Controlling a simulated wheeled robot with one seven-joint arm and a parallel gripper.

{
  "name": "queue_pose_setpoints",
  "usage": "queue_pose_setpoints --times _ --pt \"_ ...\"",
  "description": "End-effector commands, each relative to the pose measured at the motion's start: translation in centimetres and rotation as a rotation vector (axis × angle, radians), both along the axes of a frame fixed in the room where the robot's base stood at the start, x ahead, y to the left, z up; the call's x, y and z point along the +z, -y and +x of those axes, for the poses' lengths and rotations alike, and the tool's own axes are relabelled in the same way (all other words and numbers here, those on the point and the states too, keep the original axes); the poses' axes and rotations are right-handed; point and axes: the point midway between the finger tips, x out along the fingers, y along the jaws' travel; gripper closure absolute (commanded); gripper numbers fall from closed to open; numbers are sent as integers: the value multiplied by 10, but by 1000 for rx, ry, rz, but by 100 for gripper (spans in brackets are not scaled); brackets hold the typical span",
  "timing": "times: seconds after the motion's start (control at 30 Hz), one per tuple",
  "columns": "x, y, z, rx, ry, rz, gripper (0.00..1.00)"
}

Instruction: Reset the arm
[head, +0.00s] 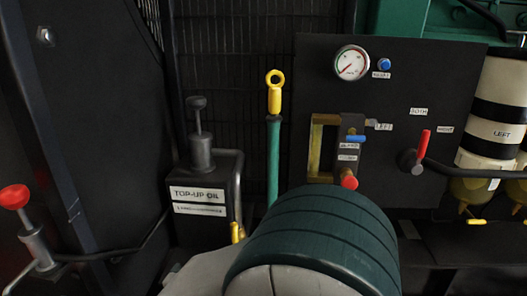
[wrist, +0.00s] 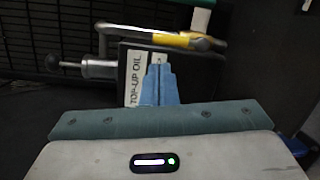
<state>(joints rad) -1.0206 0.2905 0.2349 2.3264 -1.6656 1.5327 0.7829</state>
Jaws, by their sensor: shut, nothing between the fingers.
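My gripper (wrist: 159,85) shows in the wrist view with its two blue fingers together and nothing between them. Behind the fingertips is the black top-up oil box (wrist: 140,62) with its white label. In the head view my own arm, a dark green banded link, fills the lower middle and my gripper is hidden. The top-up oil box (head: 206,200) stands left of my arm, with a grey plunger pump on top. A dipstick with a yellow ring handle (head: 275,92) stands upright in a green tube behind my arm.
A dark panel (head: 430,90) at right carries a gauge (head: 351,63), a blue button (head: 384,64) and a red-handled selector lever (head: 422,145). A banded filter (head: 497,110) labelled LEFT is at far right. A red-knobbed pump (head: 14,197) stands at far left.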

Motion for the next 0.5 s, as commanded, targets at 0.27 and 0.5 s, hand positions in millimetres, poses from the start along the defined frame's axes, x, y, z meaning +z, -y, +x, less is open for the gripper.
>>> queue_pose_setpoints --times 0.27,0.5 --pt "83 134 19 -429 -234 84 100" --pt "131 221 -6 -734 -451 267 100"
